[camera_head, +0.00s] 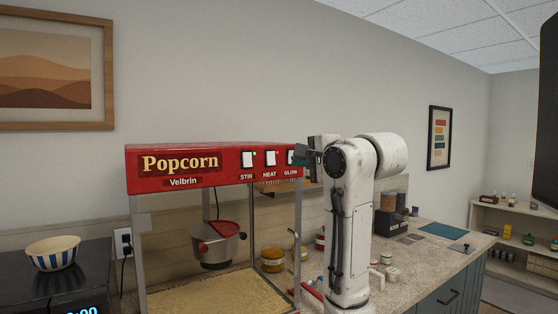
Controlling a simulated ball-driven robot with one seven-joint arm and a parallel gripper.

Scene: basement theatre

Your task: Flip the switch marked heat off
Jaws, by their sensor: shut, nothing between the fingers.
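The red popcorn machine (135,168) stands on the counter, with three white switches in a row on its top panel. The HEAT switch (270,159) is the middle one, between the STIR switch (248,160) on its left and the GLOW switch (291,157) on its right. A small red spot shows at the HEAT switch's upper right. Whether HEAT is up or down is too small to tell. My gripper (300,155) is shut and empty at the panel's right end, in front of the GLOW switch's right side, to the right of HEAT.
A kettle (218,244) hangs inside the machine. A striped bowl (54,253) sits on a dark appliance at left. Jars (272,260) and small containers stand on the counter (430,255) behind and beside my arm. Open space lies before the panel's left part.

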